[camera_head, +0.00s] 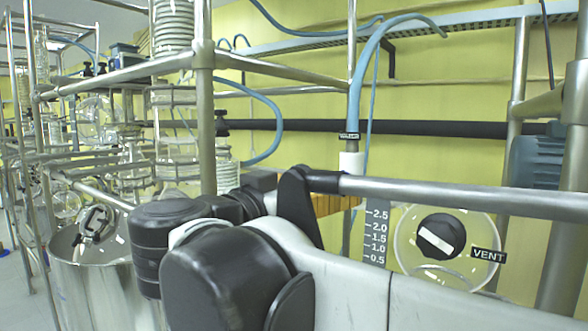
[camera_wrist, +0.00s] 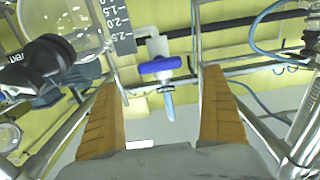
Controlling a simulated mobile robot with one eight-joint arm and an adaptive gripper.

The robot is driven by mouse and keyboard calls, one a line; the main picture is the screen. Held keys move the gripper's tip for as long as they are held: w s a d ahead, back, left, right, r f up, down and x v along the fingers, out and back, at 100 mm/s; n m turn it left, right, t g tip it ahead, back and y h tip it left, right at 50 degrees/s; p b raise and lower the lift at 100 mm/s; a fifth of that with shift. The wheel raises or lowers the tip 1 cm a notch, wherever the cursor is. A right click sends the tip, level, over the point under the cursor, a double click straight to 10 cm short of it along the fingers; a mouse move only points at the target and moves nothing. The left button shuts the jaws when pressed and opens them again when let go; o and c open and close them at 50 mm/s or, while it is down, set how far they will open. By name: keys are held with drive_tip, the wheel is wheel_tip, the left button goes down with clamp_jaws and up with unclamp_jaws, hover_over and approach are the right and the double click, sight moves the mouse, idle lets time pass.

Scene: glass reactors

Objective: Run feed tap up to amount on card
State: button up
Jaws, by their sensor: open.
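My gripper (camera_wrist: 161,82) is open, with its two orange ribbed fingers spread and nothing held between them. A blue tap handle (camera_wrist: 160,65) on a grey pipe shows past the fingertips, in the gap between them, apart from both. A pale blue spout or tube piece (camera_wrist: 169,104) hangs below it. In the head view the tap is hidden behind my arm. A grey scale strip (camera_head: 376,235) reads 0.5 to 2.5 beside a round glass vessel (camera_head: 408,240); the strip also shows, upside down, in the wrist view (camera_wrist: 118,22). No card with an amount is readable.
A black knob (camera_head: 441,236) with a VENT label (camera_head: 488,255) sits on the glass vessel. A steel rail (camera_head: 460,195) crosses above my arm. A blue hose (camera_head: 358,90) comes down behind it. Steel posts, glassware and a steel pot (camera_head: 100,290) stand left.

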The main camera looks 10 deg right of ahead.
sight(335, 180)
drive_tip(key=p+x, duration=0.2)
drive_tip(key=x, duration=0.6)
drive_tip(key=shift+w+d+f, duration=0.1)
drive_tip(key=shift+w+d, duration=0.1)
drive_tip(key=c, duration=1.2)
